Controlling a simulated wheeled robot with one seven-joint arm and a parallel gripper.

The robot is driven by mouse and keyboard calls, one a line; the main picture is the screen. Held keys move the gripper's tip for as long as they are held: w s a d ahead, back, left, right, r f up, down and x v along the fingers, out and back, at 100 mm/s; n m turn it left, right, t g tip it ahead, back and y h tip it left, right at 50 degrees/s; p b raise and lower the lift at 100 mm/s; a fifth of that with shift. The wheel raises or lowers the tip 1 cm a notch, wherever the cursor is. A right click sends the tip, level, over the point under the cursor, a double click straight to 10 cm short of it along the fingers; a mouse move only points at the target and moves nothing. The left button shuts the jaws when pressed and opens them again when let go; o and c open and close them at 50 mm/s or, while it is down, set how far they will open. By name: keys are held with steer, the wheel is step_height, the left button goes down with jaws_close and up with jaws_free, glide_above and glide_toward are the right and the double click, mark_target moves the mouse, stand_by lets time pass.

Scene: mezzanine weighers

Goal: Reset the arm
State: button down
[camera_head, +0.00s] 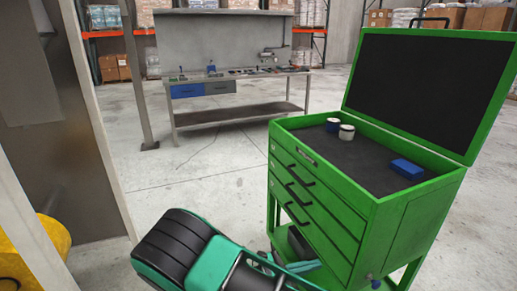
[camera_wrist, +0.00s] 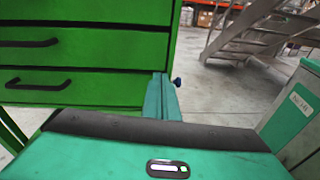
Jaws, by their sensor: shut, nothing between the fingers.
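My gripper (camera_wrist: 163,90) is shut and empty in the wrist view, its teal fingers together in front of the drawers of a green tool cabinet (camera_wrist: 90,50). I cannot tell whether the fingers touch the cabinet. In the head view my teal and black arm reaches in from the bottom, and my gripper (camera_head: 303,266) is low beside the front of the green cabinet (camera_head: 318,200), partly hidden behind the arm. The cabinet's lid stands open.
On the cabinet's top lie a blue block (camera_head: 407,168) and two small round items (camera_head: 346,132). A workbench (camera_head: 240,83) with tools stands behind. A grey post and a yellow object (camera_head: 30,255) are at the left. Open floor (camera_head: 190,180) lies between. Metal stairs (camera_wrist: 262,35) show in the wrist view.

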steer(key=d+r+m+g+y, duration=0.5)
steer(key=d+r+m+y, duration=0.4)
steer(key=m, duration=0.2)
steer(key=s+d+r+m+t+y, duration=0.25)
steer(key=s+r+m, duration=0.2)
steer(key=r, duration=0.35)
steer(key=s+d+r+m+t+y, duration=0.15)
steer(key=s+r+m+y, duration=0.3)
steer(key=r, duration=0.45)
steer(key=s+d+f+m+g, duration=0.1)
steer(key=s+d+m+g, duration=0.1)
steer(key=s+d, duration=0.3)
steer(key=s+d+f+m+g, duration=0.1)
steer(key=s+d+m, duration=0.4)
steer(key=s, duration=0.6)
steer(key=shift+f+g, duration=0.35)
steer(key=shift+g, duration=0.05)
steer(key=shift+s+d, duration=0.15)
